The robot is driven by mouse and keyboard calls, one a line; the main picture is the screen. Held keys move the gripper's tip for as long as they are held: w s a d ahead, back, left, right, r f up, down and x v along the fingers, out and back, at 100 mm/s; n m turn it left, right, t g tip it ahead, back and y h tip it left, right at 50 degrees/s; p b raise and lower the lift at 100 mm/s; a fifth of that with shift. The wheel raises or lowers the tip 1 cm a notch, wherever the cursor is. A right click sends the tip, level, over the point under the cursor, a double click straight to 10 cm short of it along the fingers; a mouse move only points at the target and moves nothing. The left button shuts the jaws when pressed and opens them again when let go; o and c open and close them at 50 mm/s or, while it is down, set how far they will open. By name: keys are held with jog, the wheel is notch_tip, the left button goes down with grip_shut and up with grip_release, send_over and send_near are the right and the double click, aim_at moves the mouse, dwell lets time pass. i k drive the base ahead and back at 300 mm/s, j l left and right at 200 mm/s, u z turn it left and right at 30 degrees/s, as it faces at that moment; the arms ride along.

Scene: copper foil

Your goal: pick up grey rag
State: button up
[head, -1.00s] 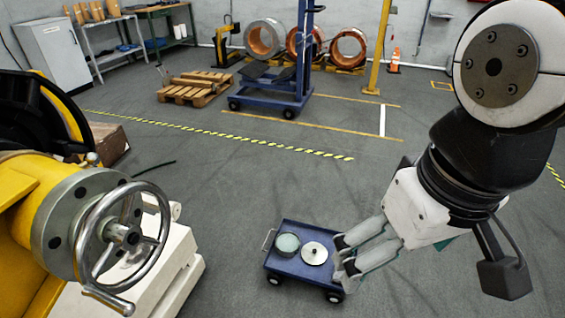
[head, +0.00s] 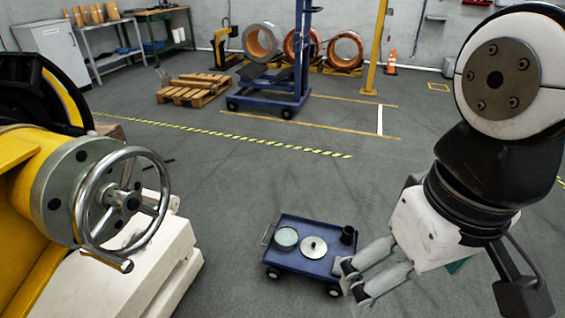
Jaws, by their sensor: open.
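My gripper (head: 354,280) is open at the lower right of the head view, its fingers pointing left at the right edge of a small blue cart (head: 282,257). On the cart are a round tin with a pale inside (head: 286,237), a pale metal disc with a centre knob (head: 313,247) and a dark cup (head: 348,235).
A yellow machine with a metal handwheel (head: 122,203) and a pale base fills the left. A wooden pallet (head: 192,90), a blue lifting frame (head: 285,92) and copper coils (head: 345,53) stand farther back. The grey floor beyond the cart is mostly clear.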

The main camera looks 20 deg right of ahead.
aim_at(337, 270)
jog(key=z, duration=0.55)
jog(key=l+u, duration=0.45)
jog(key=l, duration=0.7)
jog(key=i, duration=0.6)
jog(key=i+j+z, duration=0.1)
jog(key=j+z, duration=0.4)
jog(key=j, duration=1.65)
